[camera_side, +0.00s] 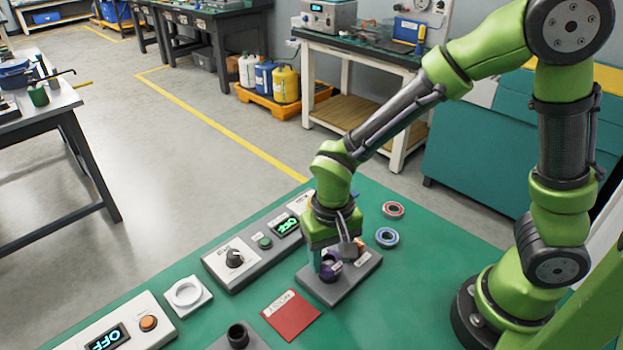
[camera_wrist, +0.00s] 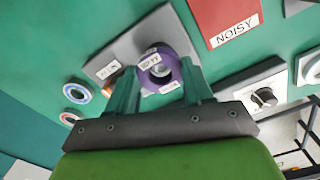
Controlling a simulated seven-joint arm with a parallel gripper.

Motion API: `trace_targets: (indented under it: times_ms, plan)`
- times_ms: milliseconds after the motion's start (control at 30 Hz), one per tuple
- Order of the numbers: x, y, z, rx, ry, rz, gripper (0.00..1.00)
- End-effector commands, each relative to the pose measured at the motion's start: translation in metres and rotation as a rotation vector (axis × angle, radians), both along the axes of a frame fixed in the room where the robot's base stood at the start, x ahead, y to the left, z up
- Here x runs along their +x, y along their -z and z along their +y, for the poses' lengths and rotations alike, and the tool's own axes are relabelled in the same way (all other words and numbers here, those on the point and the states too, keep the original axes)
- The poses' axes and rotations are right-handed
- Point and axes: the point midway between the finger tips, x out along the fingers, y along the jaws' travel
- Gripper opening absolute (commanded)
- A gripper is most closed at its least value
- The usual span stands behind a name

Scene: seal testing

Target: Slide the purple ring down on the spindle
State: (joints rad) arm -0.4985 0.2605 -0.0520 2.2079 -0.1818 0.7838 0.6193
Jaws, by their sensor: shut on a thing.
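My gripper (camera_side: 329,268) is low over a grey plate (camera_side: 352,281) on the green bench. Its fingers stand on both sides of the purple ring (camera_side: 331,259) and are shut on it. In the wrist view the purple ring (camera_wrist: 181,60) sits between the fingertips (camera_wrist: 159,76), over the grey plate (camera_wrist: 122,47). A small white label is on the ring. Something grey and round shows in the ring's hole, perhaps the spindle. The spindle is otherwise hidden, and I cannot tell how far down on it the ring is.
A red-rimmed bearing (camera_side: 393,210) and a blue-rimmed one (camera_side: 387,237) lie behind the plate. A red mat (camera_side: 291,316) marked NOISY lies in front. A control box (camera_side: 234,258) with a knob is to the left. A black cylinder (camera_side: 238,334) stands at the front.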

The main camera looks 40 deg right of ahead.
Motion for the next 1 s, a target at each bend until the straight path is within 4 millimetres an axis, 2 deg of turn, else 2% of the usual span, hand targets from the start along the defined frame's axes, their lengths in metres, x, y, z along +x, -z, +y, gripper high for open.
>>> trace_targets:
  times_ms: [1000]
  plan:
    - [0.000, 0.012, 0.000, 0.000, 0.001, 0.000, 0.12]
